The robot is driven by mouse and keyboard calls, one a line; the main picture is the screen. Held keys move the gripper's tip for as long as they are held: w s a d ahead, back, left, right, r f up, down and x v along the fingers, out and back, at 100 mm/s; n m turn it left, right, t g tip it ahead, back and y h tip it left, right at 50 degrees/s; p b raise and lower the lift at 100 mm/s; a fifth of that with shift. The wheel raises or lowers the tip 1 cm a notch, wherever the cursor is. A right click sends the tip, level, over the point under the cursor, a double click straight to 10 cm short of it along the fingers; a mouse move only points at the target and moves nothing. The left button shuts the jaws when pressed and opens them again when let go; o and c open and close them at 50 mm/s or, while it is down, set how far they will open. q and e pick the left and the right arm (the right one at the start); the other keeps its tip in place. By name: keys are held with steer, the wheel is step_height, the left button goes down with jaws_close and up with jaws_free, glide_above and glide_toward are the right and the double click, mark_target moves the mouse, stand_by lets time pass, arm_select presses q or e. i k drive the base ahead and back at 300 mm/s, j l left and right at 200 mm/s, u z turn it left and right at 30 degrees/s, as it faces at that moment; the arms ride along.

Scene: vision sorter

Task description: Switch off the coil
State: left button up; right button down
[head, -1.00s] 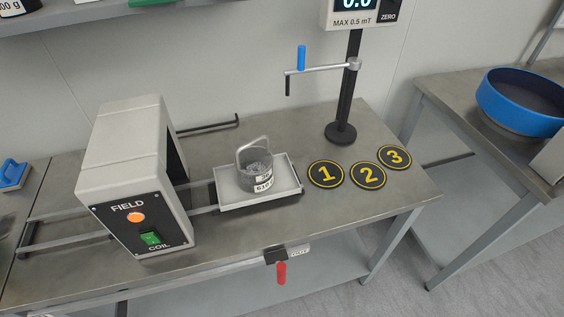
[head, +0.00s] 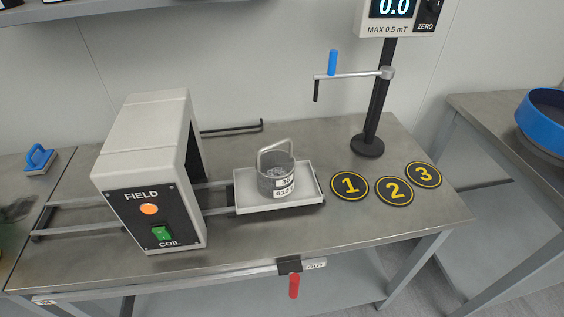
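The coil housing (head: 150,140) is a pale grey arch on the left of the bench. Its black front panel (head: 183,203) reads FIELD and COIL. An orange lamp (head: 149,209) shows bright on the panel. Below it is a green rocker switch (head: 161,233) above the word COIL. A metal pot (head: 275,180) with a loop handle and a label stands in a white tray (head: 247,200) on rails to the right of the housing. Neither gripper is in view.
A stand (head: 367,146) with a side arm carries a meter (head: 392,14) reading 0.0. Number discs (head: 349,186) lie at the bench's right. A red handle (head: 294,286) hangs at the front edge. A blue-rimmed bowl (head: 543,130) stands on the right table. The bench front is clear.

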mark_target(161, 234)
steer(key=j+u, duration=0.1)
steer(key=u, duration=0.9)
